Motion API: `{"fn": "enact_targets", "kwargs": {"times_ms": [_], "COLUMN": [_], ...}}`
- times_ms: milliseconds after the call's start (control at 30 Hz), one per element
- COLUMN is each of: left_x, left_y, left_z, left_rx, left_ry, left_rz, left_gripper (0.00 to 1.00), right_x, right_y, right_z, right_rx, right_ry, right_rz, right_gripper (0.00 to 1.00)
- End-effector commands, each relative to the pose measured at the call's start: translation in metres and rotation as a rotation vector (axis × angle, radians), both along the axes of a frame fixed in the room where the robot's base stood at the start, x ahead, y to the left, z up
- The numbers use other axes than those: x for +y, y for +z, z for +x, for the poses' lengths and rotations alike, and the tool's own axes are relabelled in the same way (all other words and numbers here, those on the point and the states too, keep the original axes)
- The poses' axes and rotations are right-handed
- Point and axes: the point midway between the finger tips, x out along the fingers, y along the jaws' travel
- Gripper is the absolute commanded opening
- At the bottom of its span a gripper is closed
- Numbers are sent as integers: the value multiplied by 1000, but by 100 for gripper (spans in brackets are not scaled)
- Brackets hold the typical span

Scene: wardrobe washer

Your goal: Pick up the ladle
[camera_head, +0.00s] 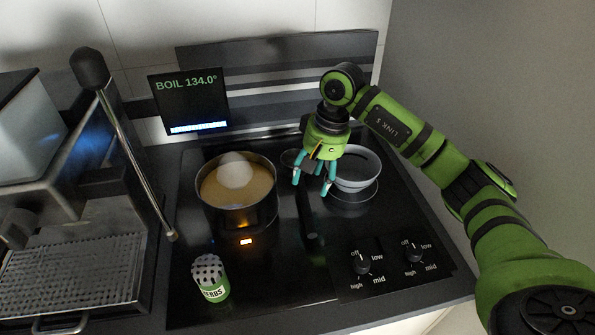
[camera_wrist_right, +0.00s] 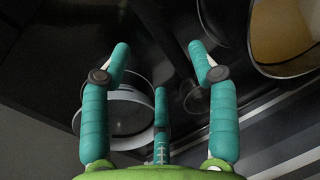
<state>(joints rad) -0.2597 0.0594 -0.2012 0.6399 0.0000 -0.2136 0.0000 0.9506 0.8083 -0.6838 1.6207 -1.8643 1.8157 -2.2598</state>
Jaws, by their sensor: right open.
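My right gripper (camera_head: 314,188) is open, its teal fingers pointing down over the back right of the black cooktop. A small dark round cup (camera_head: 292,158), which looks like the bowl of the ladle, lies just left of the fingers and is partly hidden by them. In the right wrist view this cup (camera_wrist_right: 196,98) shows between the spread fingers of the right gripper (camera_wrist_right: 158,58), apart from them as far as I can tell. A black handle (camera_head: 311,222) lies in front of the gripper; I cannot tell whether it belongs to the ladle. My left gripper is out of view.
A pot of tan liquid (camera_head: 208,205) stands left of the gripper. A grey bowl-shaped pan (camera_head: 358,180) stands close on its right. A green herbs shaker (camera_head: 211,280) stands at the front left, knobs (camera_head: 361,262) at the front right. A metal lever (camera_head: 128,140) rises at left.

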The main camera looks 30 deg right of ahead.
Motion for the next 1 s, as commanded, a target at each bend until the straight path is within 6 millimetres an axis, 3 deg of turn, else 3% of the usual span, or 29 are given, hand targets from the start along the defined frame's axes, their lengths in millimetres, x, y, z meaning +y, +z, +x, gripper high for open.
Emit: {"fn": "enact_targets", "kwargs": {"times_ms": [233,367,467,600,733,867,1000], "left_x": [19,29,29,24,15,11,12], "left_y": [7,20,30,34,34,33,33], "left_z": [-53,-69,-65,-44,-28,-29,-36], "left_rx": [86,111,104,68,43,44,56], "left_ry": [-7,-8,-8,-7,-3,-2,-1], "left_rz": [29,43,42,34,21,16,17], "left_gripper": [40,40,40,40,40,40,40], "right_x": [3,6,9,12,12,12,12], "right_y": [-20,-34,-50,-67,-71,-72,-71], "right_z": [0,0,1,3,4,4,4], "right_rx": [6,8,8,4,1,1,1], "right_ry": [1,3,2,2,2,2,1], "right_rz": [-2,-1,0,1,-1,-1,-1], "right_gripper": [60,60,60,60,60,60,8]}}
